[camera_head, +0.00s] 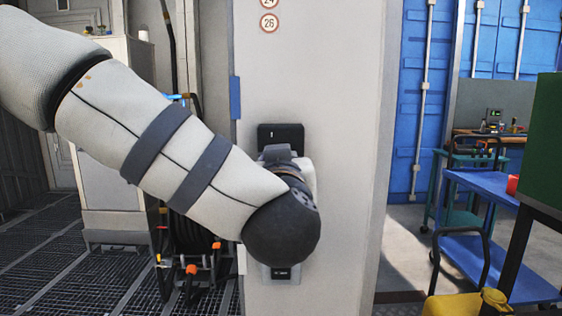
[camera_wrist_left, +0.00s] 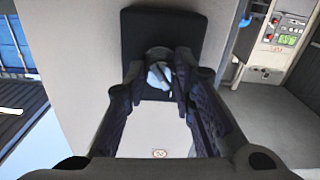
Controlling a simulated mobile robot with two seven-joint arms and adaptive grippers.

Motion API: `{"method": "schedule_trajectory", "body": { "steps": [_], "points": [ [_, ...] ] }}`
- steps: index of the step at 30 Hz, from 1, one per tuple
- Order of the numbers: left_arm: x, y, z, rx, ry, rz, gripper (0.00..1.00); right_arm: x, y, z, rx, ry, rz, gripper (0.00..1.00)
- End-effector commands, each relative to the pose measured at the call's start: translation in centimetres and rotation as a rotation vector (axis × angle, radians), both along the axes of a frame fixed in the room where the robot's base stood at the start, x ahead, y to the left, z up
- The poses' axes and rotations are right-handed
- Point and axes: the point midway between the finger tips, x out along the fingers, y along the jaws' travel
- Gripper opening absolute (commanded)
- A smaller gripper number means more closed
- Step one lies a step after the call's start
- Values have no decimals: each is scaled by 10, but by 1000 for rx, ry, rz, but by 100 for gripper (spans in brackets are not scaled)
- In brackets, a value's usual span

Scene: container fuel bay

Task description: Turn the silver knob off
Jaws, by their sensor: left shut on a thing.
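The silver knob (camera_wrist_left: 160,73) sits on a black plate (camera_wrist_left: 130,55) fixed to a pale panel, in the upper middle of the left wrist view. My left gripper (camera_wrist_left: 154,80) has its two dark fingers on either side of the knob and is shut on it. In the head view the black plate (camera_head: 281,130) shows its top part on the pale column. There my left arm's dark wrist and forearm cover the knob and most of the gripper. The knob's exact turn angle is hard to read. My right gripper is in neither view.
The pale column (camera_head: 335,60) carries round number signs (camera_head: 268,22) above the plate and a small box (camera_head: 282,274) below. A hose reel (camera_head: 190,240) stands left of it. A blue cart (camera_head: 480,185) and a green object (camera_head: 545,140) are at the right.

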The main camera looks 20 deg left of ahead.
Motion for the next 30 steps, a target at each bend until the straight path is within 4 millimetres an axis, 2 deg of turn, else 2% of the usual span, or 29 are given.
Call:
{"method": "schedule_trajectory", "body": {
  "steps": [21,30],
  "points": [
    [0,-1,0,-610,-173,0,0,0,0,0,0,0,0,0],
    [0,-1,0,-805,-229,1,0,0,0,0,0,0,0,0]
  ]
}}
